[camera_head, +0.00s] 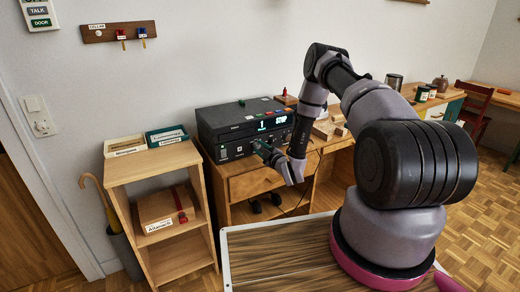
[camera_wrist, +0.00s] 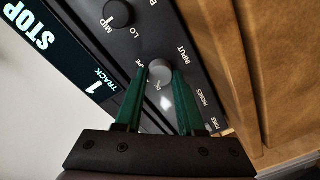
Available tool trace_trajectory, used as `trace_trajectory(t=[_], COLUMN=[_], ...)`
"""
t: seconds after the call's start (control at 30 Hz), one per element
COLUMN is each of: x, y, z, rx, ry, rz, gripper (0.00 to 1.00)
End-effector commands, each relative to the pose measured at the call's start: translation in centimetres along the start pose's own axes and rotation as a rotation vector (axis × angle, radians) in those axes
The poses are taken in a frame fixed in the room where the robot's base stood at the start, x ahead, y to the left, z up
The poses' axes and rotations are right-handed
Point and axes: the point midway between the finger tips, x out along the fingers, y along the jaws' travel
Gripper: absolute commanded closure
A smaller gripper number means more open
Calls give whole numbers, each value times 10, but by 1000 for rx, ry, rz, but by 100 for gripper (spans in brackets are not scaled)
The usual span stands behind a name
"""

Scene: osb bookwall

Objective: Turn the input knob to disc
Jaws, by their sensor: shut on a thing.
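The input knob (camera_wrist: 160,73) is a small round grey knob on the dark front panel of the black audio unit (camera_head: 222,118). The word INPUT is printed beside it in the wrist view. Small lettering around the knob is partly covered by my fingers, and I cannot read where the knob points. My gripper (camera_wrist: 160,76) has green fingers, one on each side of the knob, and is shut on it. In the head view my gripper (camera_head: 262,148) is at the unit's front, and the knob is hidden there.
Another black knob (camera_wrist: 118,14) marked MID sits near the input knob. The display (camera_wrist: 60,50) reads STOP and 1 TRACK. The unit stands on a wooden desk (camera_head: 250,184). A wooden shelf (camera_head: 152,162) with two labelled trays stands to the left.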

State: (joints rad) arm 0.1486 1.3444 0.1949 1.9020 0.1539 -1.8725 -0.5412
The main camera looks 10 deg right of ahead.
Motion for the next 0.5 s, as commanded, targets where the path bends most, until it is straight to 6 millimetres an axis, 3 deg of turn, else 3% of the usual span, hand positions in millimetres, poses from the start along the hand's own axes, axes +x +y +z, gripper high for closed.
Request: trace_trajectory(t=[0.5], x=[-1], y=[-1], z=[1], rx=[-73], ry=[-8], rz=[-4], gripper=[100])
